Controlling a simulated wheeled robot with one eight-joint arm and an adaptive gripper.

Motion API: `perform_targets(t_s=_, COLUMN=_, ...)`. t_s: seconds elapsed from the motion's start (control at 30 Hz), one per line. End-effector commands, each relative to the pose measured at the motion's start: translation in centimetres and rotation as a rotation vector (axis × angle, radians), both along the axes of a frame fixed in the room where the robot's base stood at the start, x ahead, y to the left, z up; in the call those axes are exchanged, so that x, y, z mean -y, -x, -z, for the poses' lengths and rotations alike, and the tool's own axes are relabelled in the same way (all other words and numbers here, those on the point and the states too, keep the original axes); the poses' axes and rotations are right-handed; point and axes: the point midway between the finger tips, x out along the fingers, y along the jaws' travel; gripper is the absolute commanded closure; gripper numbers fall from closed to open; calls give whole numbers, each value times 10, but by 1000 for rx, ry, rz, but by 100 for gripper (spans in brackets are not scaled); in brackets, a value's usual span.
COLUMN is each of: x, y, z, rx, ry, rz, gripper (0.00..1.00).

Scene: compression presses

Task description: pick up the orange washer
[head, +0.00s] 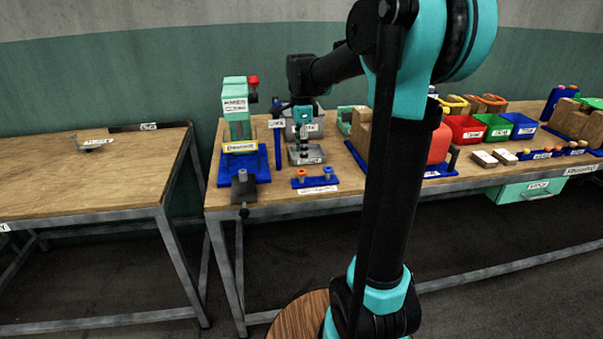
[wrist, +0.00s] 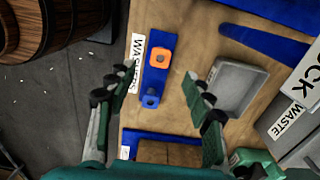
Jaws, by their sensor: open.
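The orange washer (head: 301,174) sits at the left end of a low blue holder (head: 315,185) on the right workbench in the head view. In the wrist view the orange washer (wrist: 160,57) is at the upper end of that blue holder (wrist: 153,78), beside a "WASHERS" label. A blue washer (wrist: 151,98) sits at the holder's other end. My gripper (wrist: 149,93) is open and empty, its fingers on either side of the holder in the picture. In the head view my gripper (head: 304,150) hangs above the small grey tray, behind the holder.
A grey tray (wrist: 238,88) lies right of the holder in the wrist view. A green press (head: 236,112) on a blue base stands to the left in the head view. Coloured bins (head: 497,128) stand at the right. Bare wood shows around the holder.

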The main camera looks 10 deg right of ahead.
Motion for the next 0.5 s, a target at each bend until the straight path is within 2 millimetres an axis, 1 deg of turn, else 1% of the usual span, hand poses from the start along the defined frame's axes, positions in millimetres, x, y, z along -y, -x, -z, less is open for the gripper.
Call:
perform_targets(t_s=0.23, x=1, y=0, z=17, rx=0, ry=0, rz=0, gripper=48)
perform_targets(t_s=0.4, x=2, y=-1, z=42, rx=0, ry=0, rz=0, gripper=48)
perform_targets(t_s=0.5, x=2, y=-2, z=53, rx=0, ry=0, rz=0, gripper=48)
